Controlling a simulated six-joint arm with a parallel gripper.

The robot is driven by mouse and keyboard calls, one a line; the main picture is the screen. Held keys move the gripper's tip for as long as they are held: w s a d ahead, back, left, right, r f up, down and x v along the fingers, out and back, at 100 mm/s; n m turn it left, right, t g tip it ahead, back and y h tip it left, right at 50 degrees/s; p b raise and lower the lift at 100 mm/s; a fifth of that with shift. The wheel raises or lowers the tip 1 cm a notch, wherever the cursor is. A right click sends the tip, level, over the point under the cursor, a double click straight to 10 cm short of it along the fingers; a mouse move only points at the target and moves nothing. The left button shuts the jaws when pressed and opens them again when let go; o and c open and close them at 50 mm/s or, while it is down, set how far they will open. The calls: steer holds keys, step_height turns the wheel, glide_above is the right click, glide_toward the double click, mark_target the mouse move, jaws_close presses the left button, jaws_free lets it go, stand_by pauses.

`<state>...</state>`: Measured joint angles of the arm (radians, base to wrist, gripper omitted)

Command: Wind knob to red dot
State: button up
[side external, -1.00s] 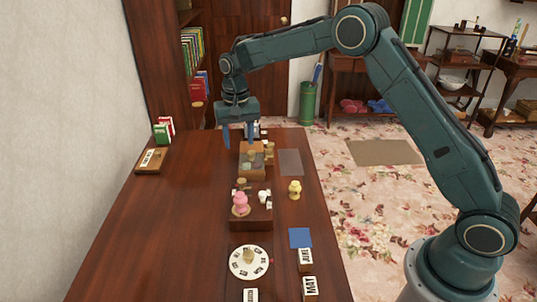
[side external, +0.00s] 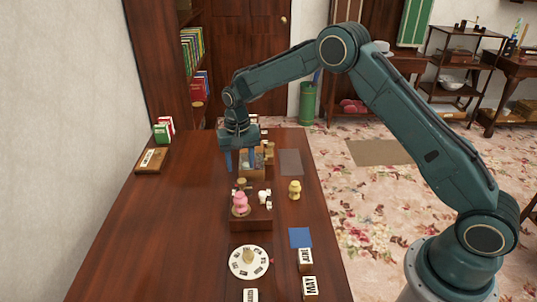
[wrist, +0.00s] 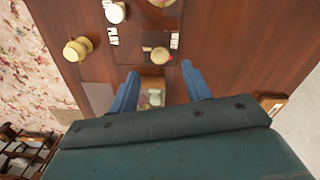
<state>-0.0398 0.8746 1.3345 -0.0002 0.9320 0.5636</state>
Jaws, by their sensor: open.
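A round white dial (side external: 237,269) with black markings around its face lies near the front of the table. A tan knob (side external: 248,256) stands at its middle. A small red dot (side external: 271,261) shows at the dial's right edge. Which way the knob points is too small to tell. My gripper (side external: 243,164) is open over the small wooden box at the back, well behind the dial. In the wrist view my gripper (wrist: 159,72) has its two blue fingers spread, with nothing between the tips. The dial does not show in that view.
A wooden stand with a pink figure (side external: 241,203) lies between my gripper and the dial. The wooden box (wrist: 153,84) is below my gripper.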

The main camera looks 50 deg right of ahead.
mark_target(242, 180)
steer(key=shift+f, duration=2.95)
steer(key=c, duration=1)
